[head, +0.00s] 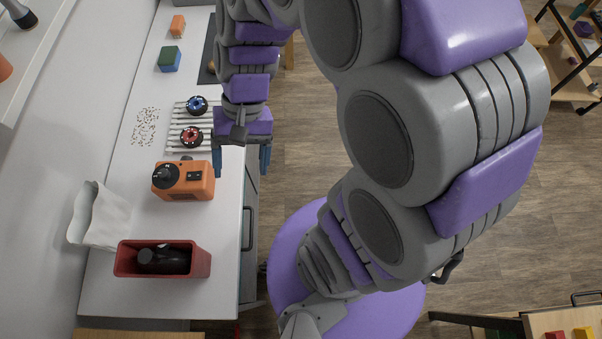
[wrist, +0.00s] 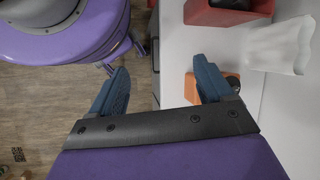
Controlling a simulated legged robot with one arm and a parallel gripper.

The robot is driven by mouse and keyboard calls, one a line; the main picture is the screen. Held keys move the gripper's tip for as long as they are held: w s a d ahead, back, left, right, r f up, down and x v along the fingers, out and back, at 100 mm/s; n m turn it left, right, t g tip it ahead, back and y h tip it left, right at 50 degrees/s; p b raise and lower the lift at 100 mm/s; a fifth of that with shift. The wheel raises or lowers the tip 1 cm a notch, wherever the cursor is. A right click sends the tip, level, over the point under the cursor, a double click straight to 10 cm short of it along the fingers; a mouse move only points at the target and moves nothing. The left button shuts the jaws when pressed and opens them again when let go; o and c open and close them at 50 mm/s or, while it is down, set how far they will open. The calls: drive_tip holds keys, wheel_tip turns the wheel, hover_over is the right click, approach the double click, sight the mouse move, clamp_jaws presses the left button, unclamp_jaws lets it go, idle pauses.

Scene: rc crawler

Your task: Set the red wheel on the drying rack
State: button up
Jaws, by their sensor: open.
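The red wheel (head: 191,136), with a dark tyre, lies on the near part of the white slatted drying rack (head: 180,150) on the counter in the head view. A blue wheel (head: 197,104) lies on the same rack, farther back. My gripper (head: 241,160) is open and empty, to the right of the rack, over the counter's right edge. In the wrist view my gripper (wrist: 160,66) has its two blue fingers spread apart with nothing between them. The wheels and the rack do not show in the wrist view.
An orange machine (head: 196,191) stands just in front of the rack, near my gripper's left finger. A red bin (head: 205,262) holding a black object and a white bag (head: 98,218) are nearer.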

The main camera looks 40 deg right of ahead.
drive_tip(key=s+d+r+n+t+h, duration=0.1)
drive_tip(key=s+d+n+h, duration=0.3)
drive_tip(key=s, duration=0.6)
drive_tip(key=d+r, duration=0.1)
drive_tip(key=d, duration=0.1)
drive_tip(key=shift+s+d+r+t+h, duration=0.15)
drive_tip(key=shift+d+t+h, duration=0.15)
drive_tip(key=shift+d, duration=0.05)
idle(1.4)
